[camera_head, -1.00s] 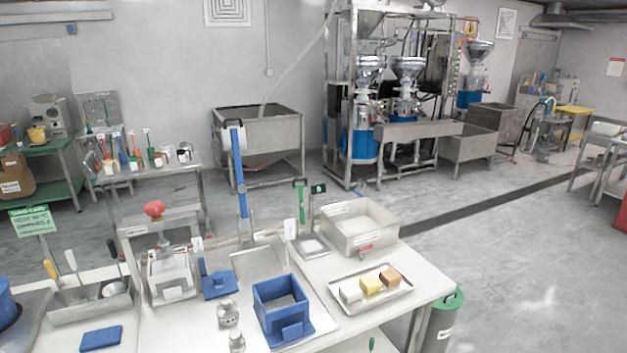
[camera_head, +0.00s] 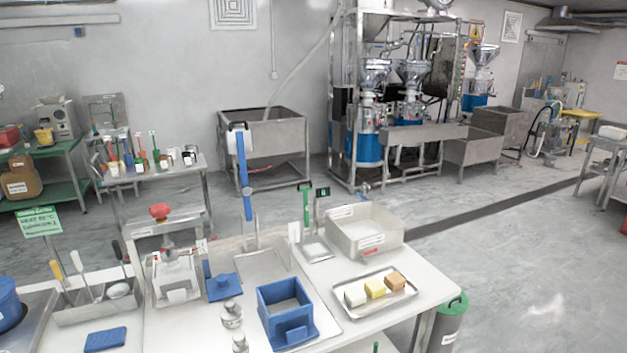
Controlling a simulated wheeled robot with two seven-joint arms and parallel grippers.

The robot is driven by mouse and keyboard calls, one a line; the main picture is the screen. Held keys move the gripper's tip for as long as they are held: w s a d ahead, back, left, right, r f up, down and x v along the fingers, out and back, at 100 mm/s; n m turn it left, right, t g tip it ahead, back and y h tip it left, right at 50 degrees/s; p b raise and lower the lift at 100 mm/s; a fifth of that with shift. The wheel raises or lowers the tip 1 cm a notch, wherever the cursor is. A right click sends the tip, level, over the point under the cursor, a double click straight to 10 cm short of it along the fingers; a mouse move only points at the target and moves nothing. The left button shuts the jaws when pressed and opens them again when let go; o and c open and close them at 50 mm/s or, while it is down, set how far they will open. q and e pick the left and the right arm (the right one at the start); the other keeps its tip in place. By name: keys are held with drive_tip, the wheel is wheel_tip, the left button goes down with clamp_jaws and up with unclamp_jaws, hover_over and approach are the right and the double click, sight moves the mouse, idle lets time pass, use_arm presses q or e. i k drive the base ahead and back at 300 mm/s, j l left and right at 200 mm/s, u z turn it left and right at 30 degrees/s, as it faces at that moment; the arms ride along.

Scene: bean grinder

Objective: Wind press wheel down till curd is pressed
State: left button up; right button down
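The press (camera_head: 172,272) stands on the white table at the left of centre in the head view. It has a metal frame, and a red wheel or knob (camera_head: 160,211) sits on top. I cannot make out the curd inside the press at this size. A blue open box (camera_head: 284,310) stands on the table to the right, and a small blue block with a handle (camera_head: 223,287) lies between it and the press. Neither of my grippers shows in the view.
A metal tray (camera_head: 401,298) holds a white, a yellow and a brown block. A steel bin (camera_head: 364,236) stands behind it. Small metal weights (camera_head: 231,314) stand in front of the press. A tool holder (camera_head: 97,308) is at left. Open floor lies right.

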sight(159, 210)
drive_tip(key=i+l+u, duration=0.25)
drive_tip(key=i+l, duration=0.25)
drive_tip(key=i+l+u, duration=0.2)
drive_tip(key=i+l, duration=0.25)
drive_tip(key=l, duration=0.2)
